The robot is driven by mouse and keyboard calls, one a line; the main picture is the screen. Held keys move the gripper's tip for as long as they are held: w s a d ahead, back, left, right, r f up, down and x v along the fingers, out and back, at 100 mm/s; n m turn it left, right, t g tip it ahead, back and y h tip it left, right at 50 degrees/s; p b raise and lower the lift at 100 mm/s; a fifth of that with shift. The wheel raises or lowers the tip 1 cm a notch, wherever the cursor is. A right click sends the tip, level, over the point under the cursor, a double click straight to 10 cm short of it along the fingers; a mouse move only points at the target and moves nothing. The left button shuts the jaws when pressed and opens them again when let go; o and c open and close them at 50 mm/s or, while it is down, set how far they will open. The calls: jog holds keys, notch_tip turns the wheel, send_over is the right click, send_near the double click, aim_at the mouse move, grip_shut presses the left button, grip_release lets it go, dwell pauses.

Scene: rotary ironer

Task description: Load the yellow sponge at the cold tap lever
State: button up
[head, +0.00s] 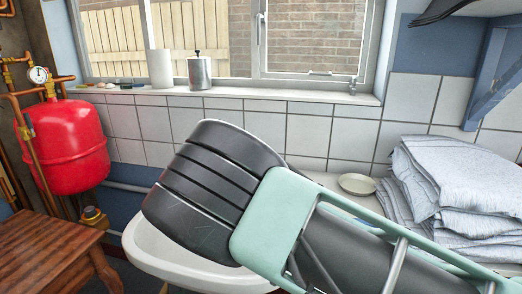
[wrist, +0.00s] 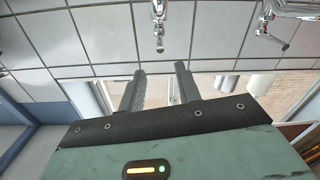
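My gripper (wrist: 160,69) shows in the wrist view with its two fingers apart and nothing visible between them. A chrome tap (wrist: 158,28) is straight beyond the fingers, apart from them. A second chrome tap (wrist: 275,28) is at the upper right of the wrist view. I cannot tell which tap is the cold one. I cannot make out the yellow sponge in either view. In the head view my arm covers the taps and much of the white basin (head: 150,250), and my gripper's fingers are hidden.
A windowsill (head: 270,96) holds a white roll (head: 161,69), a metal canister (head: 199,72) and small items at its left end. Folded cloths (head: 450,190) and a pale dish (head: 357,184) are at the right. A red tank (head: 70,145) and wooden table (head: 45,250) stand left.

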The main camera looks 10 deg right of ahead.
jog(key=p+x, duration=0.2)
jog(key=x, duration=1.2)
jog(key=shift+w+d+p, duration=0.15)
jog(key=shift+w+p, duration=0.15)
jog(key=shift+p, duration=0.05)
grip_shut()
